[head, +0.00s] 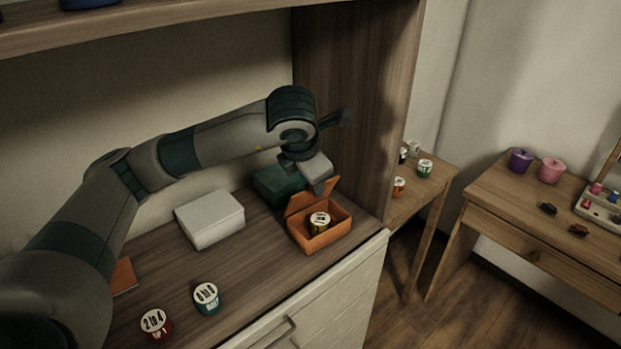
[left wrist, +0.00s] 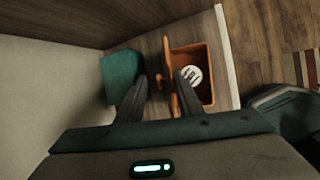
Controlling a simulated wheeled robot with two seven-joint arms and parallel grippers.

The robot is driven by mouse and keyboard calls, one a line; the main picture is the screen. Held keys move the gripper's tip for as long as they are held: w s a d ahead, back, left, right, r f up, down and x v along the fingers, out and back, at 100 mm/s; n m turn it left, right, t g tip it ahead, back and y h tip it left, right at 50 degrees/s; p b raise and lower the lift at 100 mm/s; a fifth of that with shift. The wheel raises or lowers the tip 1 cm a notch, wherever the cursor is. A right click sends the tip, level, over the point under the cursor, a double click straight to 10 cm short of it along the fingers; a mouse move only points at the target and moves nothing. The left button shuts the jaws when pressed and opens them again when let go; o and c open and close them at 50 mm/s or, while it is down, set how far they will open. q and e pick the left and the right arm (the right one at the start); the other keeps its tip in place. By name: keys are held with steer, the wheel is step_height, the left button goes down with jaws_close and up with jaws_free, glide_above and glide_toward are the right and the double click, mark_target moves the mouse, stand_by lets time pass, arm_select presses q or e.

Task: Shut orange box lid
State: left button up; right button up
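The orange box (head: 336,232) stands on the cabinet top near its right front edge, with its lid (head: 299,203) raised. A round container with a white labelled top (head: 320,219) sits inside; it also shows in the left wrist view (left wrist: 191,75). My left gripper (head: 318,187) is above the box beside the raised lid. In the left wrist view its fingers are apart (left wrist: 160,95), and the lid's edge (left wrist: 170,75) shows between them, nearer the right finger. I cannot tell whether they touch. My right gripper is not in view.
A teal box (head: 277,184) stands behind the orange box, close to the wooden side panel (head: 350,100). A white box (head: 210,219) is to the left. A red tin (head: 156,323) and a teal tin (head: 206,298) stand at the front left. A shelf (head: 180,20) hangs above.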

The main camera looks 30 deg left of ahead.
arm_select(q)
steer(key=shift+r, duration=0.1)
